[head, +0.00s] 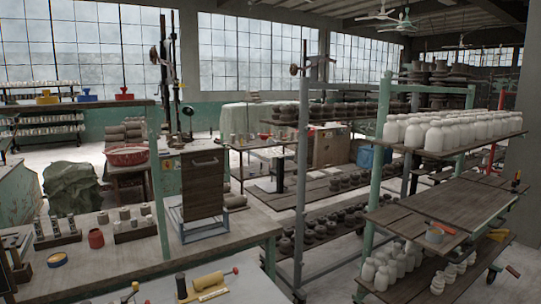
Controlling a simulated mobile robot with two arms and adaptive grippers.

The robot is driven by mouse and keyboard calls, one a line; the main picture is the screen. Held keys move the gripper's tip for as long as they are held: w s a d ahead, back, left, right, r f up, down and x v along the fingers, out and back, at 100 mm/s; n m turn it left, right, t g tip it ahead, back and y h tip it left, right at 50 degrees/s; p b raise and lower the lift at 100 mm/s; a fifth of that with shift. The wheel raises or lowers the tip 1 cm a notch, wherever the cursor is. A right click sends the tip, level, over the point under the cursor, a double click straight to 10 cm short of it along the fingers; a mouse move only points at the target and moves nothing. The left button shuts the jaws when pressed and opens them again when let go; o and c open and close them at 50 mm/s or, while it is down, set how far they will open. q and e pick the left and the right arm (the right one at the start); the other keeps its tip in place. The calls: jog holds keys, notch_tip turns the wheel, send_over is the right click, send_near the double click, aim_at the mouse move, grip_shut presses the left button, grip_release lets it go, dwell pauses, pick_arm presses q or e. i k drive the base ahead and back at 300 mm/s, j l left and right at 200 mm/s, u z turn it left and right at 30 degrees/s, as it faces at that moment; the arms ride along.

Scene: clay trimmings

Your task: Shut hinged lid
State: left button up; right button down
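A tall brown wooden panel or box (203,184) with a handle near its top stands upright on the workbench, in the middle left of the head view. Its foot is in or against a pale blue frame (205,231). I cannot tell for certain whether this panel is the hinged lid, and no hinge shows clearly. Neither of my grippers is in view.
Racks with white jars (430,135) stand at right. Bare bench top surrounds the blue frame.

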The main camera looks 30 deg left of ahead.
aim_at(205, 185)
jog(key=i+l+z, duration=0.45)
jog(key=i, duration=0.35)
jog(key=i+l+z, duration=0.25)
jog(key=i, duration=0.2)
jog(key=i+u, duration=0.6)
jog(key=u, duration=0.15)
jog(key=i+l+u, duration=0.15)
jog(key=i+u, duration=0.2)
jog(key=k, duration=0.05)
